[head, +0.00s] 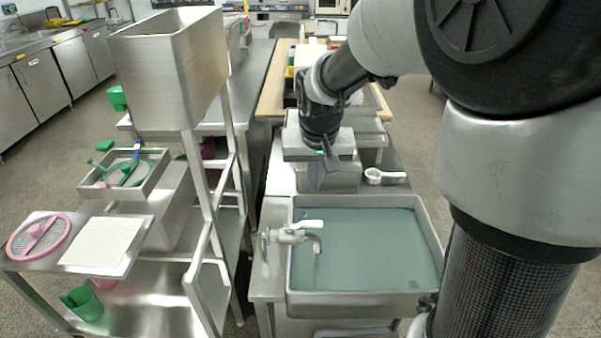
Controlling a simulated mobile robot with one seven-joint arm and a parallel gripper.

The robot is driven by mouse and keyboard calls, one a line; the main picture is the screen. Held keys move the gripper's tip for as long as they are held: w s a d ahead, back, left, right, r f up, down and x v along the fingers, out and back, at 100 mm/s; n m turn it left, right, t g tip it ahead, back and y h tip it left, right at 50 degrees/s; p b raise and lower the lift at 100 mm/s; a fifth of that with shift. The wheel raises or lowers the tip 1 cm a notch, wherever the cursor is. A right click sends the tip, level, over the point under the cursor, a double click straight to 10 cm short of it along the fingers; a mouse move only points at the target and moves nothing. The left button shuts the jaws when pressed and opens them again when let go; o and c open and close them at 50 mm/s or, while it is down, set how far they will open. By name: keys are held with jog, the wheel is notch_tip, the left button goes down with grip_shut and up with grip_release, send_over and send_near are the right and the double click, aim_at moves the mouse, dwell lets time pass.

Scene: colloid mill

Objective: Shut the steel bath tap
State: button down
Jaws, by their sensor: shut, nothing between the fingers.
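The steel bath (432,222) is a wide rectangular basin at the lower middle, filled with blue-green liquid. Its tap (290,235) stands at the left wall, with a white lever on top and a spout bent over the bath. A thin stream seems to show below the spout. My gripper (330,160) hangs beyond the bath, above and behind the tap, pointing down. It is shut and empty, apart from the tap. Its fingertips are small and dark here.
A steel box-shaped unit (333,177) stands under my gripper, with a white-handled cup (385,177) beside it. A steel rack with a tall hopper (165,80) stands close on the left. Open space lies above the bath.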

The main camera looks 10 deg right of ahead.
aim_at(313, 224)
notch_tip(313, 224, down, 9)
jog(key=s+b, duration=0.1)
dwell(0.4)
jog(key=shift+a+r, duration=0.1)
jog(key=shift+b, duration=0.45)
